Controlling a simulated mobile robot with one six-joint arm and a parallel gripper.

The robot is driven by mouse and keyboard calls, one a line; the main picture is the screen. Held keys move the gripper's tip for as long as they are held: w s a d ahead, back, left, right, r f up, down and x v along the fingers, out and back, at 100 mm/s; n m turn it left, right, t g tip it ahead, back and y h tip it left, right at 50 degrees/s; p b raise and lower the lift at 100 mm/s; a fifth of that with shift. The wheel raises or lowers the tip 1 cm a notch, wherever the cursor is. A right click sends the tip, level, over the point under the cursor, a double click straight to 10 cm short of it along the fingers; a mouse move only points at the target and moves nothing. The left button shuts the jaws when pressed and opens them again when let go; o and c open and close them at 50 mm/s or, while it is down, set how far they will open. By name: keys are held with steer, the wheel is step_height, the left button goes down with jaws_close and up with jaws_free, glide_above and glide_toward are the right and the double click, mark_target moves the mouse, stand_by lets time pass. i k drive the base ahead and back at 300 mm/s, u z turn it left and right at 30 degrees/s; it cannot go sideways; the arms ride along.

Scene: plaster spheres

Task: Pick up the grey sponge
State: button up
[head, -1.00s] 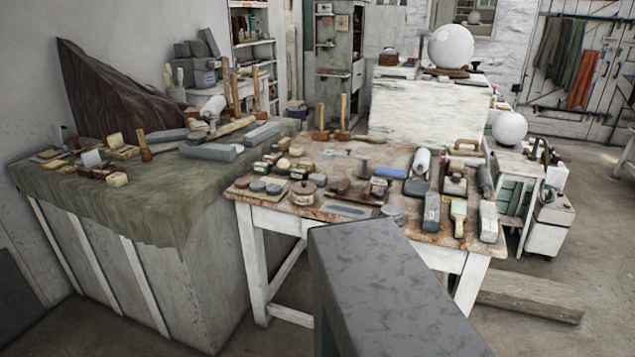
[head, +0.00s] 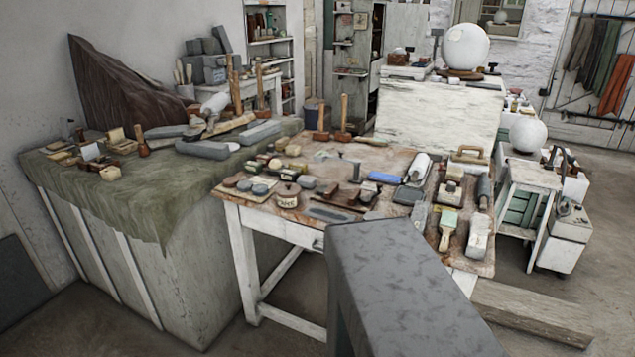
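I cannot tell for certain which thing is the grey sponge. Several grey blocks lie on the wooden worktable (head: 262,203): a dark grey block (head: 408,196) near its middle right and a paler grey block (head: 478,239) at its front right corner. A small grey piece (head: 306,182) lies among the small items on the left. Longer grey blocks (head: 208,149) lie on the green cloth of the bench to the left. My gripper is not in view. A large grey piece, seemingly part of my arm, covers the table's front edge and whatever lies behind it.
The worktable is crowded: a blue-handled tool (head: 385,177), a brush (head: 449,230), a white roll (head: 418,166) and upright mallets (head: 344,118). The cloth-covered bench (head: 110,195) adjoins it at left. Wooden planks (head: 530,310) lie on the floor at right. Some floor is clear.

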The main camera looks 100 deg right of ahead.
mark_target(304, 181)
steer(key=z, duration=0.05)
steer(key=k, duration=2.1)
steer(key=z, duration=0.65)
steer(key=i, duration=1.15)
